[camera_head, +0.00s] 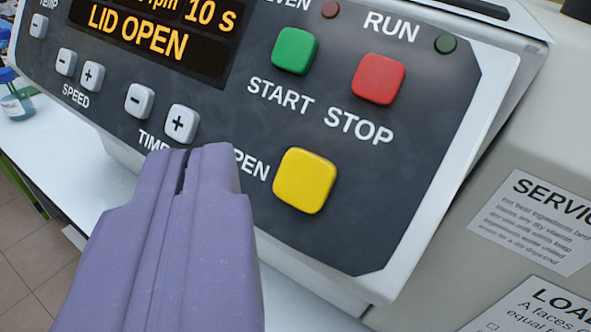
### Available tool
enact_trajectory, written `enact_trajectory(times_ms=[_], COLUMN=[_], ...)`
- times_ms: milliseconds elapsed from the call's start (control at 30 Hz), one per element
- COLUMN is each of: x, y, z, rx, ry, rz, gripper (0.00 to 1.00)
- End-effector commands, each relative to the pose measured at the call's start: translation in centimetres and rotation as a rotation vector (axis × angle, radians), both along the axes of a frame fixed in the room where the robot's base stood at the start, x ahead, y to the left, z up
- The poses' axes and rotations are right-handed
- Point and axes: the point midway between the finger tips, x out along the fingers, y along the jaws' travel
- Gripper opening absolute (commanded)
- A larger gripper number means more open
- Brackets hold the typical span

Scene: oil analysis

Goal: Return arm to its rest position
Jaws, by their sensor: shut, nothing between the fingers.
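My gripper (186,152) is purple and shut, with nothing between its fingers. It comes in from the bottom left, and its tips lie in front of the dark control panel (375,215), left of the yellow OPEN button (305,181). The tips cover part of the lettering beside that button; I cannot tell whether they touch the panel. The rest of my arm is out of view.
The panel has a green START button (295,51), a red STOP button (378,79) and several small white buttons. Its display (150,38) reads LID OPEN. A bottle (14,100) stands on the white bench (62,150) at left. Floor shows at lower left.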

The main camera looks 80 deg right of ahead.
Motion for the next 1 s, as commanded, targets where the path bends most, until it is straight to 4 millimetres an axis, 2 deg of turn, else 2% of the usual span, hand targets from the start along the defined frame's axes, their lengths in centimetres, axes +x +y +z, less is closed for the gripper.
enact_trajectory(times_ms=[267,367,467,533,633,700,767,867,900,967,1000], x=[0.0,0.7,3.7,6.9,11.6,13.8,14.8,14.7,14.1,12.5,11.2], y=[0.0,0.3,1.8,3.9,8.5,12.2,15.5,20.7,22.7,25.6,27.3], z=[0.0,0.2,1.1,2.8,7.1,11.1,14.8,21.3,23.8,27.6,29.8], rx=[0.000,0.015,0.080,0.149,0.247,0.295,0.318,0.326,0.318,0.299,0.280], ry=[0.000,-0.012,-0.050,-0.090,-0.139,-0.156,-0.160,-0.144,-0.132,-0.108,-0.090], rz=[0.000,0.020,0.106,0.214,0.411,0.551,0.664,0.833,0.893,0.971,1.013], gripper=[0.00,0.00,0.00,0.00,0.00,0.00,0.00,0.00,0.00,0.00,0.00])
